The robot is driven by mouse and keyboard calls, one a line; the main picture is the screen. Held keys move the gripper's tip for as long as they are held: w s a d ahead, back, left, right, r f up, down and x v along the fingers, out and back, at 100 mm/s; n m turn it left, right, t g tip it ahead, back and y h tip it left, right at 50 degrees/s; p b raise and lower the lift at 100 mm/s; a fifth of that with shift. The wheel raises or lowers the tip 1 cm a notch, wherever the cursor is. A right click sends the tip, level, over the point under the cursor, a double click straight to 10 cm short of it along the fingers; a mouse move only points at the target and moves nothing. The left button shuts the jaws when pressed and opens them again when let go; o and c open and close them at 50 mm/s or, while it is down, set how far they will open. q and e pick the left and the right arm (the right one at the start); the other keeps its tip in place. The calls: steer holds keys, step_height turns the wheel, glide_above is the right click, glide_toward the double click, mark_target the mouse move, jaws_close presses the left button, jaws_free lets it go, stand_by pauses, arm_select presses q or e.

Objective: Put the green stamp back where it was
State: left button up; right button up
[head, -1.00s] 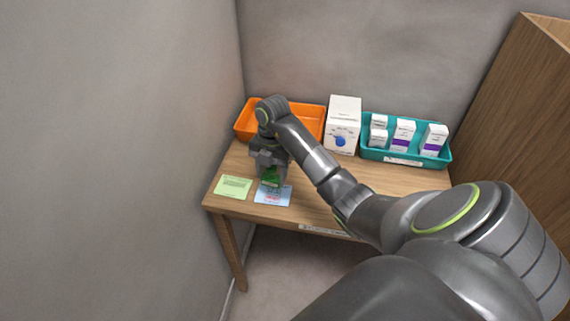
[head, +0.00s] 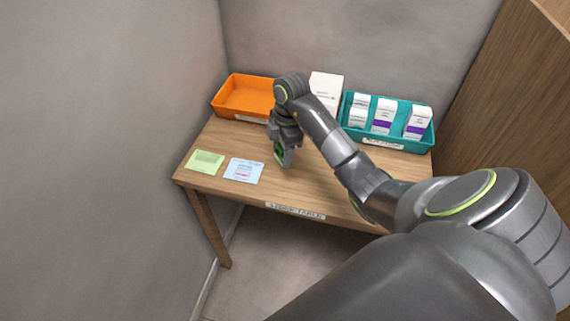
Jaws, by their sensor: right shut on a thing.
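The green stamp (head: 281,154) is held between the fingers of my right gripper (head: 283,148), to the right of the blue card. My gripper is shut on it, and fingers hide part of the stamp. I cannot tell whether its underside touches the table. A pale blue card (head: 244,171) with a reddish mark lies flat near the table's front left. A pale green card (head: 204,162) lies left of it. My left gripper is not in view.
The wooden table (head: 330,190) has free room at its front middle and right. An orange tray (head: 226,107) looks empty at the back left. A white box (head: 326,90) stands behind my arm. A teal tray (head: 385,145) holds several white boxes. A wall borders the left.

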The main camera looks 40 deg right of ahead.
step_height(320, 180, down, 2)
step_height(320, 180, down, 3)
steer(key=shift+s+f+p, duration=0.1)
steer(key=shift+p, duration=0.3)
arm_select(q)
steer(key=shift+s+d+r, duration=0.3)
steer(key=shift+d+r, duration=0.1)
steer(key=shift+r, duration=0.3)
arm_select(e)
steer(key=shift+f, duration=0.4)
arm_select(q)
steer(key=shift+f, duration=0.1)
arm_select(e)
steer(key=shift+f, duration=0.1)
steer(key=o, duration=0.8)
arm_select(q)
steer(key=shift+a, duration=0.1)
